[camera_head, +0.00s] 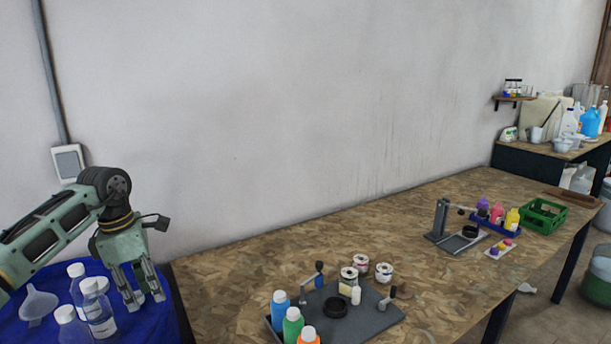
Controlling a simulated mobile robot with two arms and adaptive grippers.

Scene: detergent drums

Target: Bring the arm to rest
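My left arm comes in from the left, with its green and black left gripper (143,299) pointing down over the right part of a blue round surface (165,325). Its two fingers are apart, with a gap between the tips, and no object shows held in them. Clear white-capped bottles (99,314) stand just to the left of the fingers. I cannot tell whether the fingertips touch anything behind them. My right gripper is not in view.
A white funnel (38,304) lies at the left of the blue surface. On the long chipboard table (225,285) stand a grey tray (372,322), coloured bottles (292,326), tins (349,281), a metal stand (441,219) and a green crate (543,216). The table's middle is clear.

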